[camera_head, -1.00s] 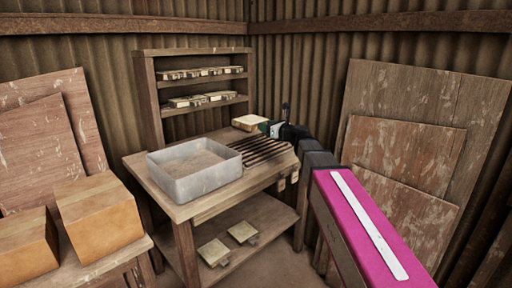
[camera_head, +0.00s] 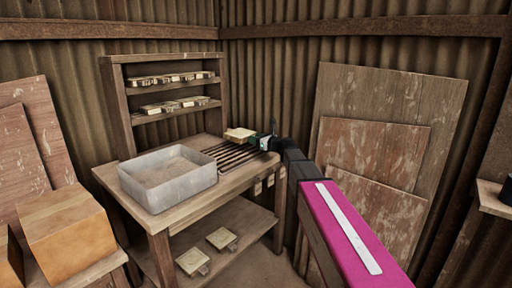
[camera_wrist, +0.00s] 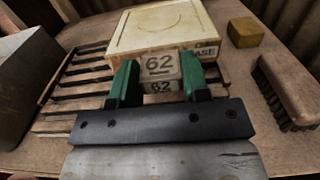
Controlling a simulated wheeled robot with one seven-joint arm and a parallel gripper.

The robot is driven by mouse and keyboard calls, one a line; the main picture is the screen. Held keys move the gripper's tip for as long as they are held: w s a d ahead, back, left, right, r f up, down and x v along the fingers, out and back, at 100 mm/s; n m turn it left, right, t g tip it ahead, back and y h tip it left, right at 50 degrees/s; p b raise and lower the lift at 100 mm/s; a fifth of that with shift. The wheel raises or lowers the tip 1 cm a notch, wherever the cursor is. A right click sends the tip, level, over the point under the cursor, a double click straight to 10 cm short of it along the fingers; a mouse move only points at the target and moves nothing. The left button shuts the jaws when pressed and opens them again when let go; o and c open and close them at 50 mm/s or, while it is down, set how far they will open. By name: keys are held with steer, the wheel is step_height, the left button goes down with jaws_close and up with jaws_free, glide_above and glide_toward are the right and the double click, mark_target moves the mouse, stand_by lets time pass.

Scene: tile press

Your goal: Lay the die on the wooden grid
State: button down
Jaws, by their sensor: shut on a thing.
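The die (camera_wrist: 160,28) is a cream square block with a round mark on top and a small tab numbered 62 on its near side. My gripper (camera_wrist: 158,78) is shut on that tab with its green fingers. In the head view the die (camera_head: 239,134) is over the wooden grid (camera_head: 222,156), toward its far part. The grid's dark-gapped slats (camera_wrist: 68,82) show to the left of and below the die in the wrist view. The die looks roughly level and very low over the slats; I cannot tell whether it touches them. Its underside is hidden.
A grey metal tray (camera_head: 152,187) stands left of the grid on the bench. A brush (camera_wrist: 289,90) and a yellow block (camera_wrist: 245,32) lie right of the grid. A back shelf (camera_head: 120,102) and the lower shelf (camera_head: 240,220) hold similar dies. Boards (camera_head: 375,115) lean at right.

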mark_target(256, 152)
steer(key=shift+f, duration=1.7)
steer(key=shift+f, duration=0.6)
steer(key=c, duration=0.6)
jaws_free()
